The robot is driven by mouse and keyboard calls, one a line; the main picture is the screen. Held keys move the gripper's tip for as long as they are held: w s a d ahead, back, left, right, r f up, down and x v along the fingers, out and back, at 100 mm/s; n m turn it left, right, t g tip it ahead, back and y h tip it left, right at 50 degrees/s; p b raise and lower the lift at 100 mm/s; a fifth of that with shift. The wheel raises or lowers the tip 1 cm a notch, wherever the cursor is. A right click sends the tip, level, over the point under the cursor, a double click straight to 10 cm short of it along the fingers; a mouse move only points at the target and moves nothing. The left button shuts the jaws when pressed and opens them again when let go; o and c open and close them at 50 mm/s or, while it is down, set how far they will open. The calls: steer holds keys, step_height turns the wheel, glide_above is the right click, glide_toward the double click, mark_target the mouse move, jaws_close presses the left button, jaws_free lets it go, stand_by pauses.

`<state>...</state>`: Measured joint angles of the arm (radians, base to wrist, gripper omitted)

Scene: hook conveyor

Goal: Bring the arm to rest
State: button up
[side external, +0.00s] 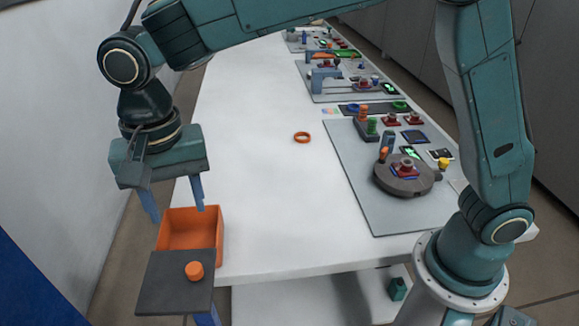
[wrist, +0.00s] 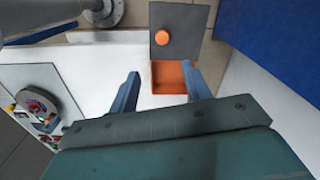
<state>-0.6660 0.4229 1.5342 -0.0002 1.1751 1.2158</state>
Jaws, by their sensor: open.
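My gripper (side external: 176,207) hangs at the left end of the white table in the side view, above an orange bin (side external: 190,232). Its two blue fingers are spread apart with nothing between them. In the wrist view, my gripper (wrist: 162,85) also shows open, with the orange bin (wrist: 170,78) beyond its fingertips. A dark square platform (side external: 175,284) stands in front of the bin. An orange round piece (side external: 194,271) sits on that platform, apart from the fingers. The platform (wrist: 190,17) and the orange piece (wrist: 162,38) also show in the wrist view.
The white table (side external: 255,190) is mostly clear on its left half. An orange ring (side external: 302,137) lies on it. A grey board (side external: 350,190) on the right holds a dark round turntable (side external: 405,188) and several small coloured parts. More boards with parts stand farther back.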

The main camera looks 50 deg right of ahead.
steer(key=s+d+r+n+t, duration=0.1)
steer(key=s+d+r, duration=0.25)
steer(key=d, duration=0.55)
steer(key=s+d+r+n+t, duration=0.15)
steer(key=d+r, duration=0.25)
steer(key=d, duration=0.4)
steer(key=s+d+f+n+t, duration=0.2)
steer(key=s+d+n+t, duration=0.1)
steer(key=s+d, duration=0.9)
steer(key=s+n, duration=0.1)
steer(key=s, duration=0.2)
steer(key=shift+d, duration=0.35)
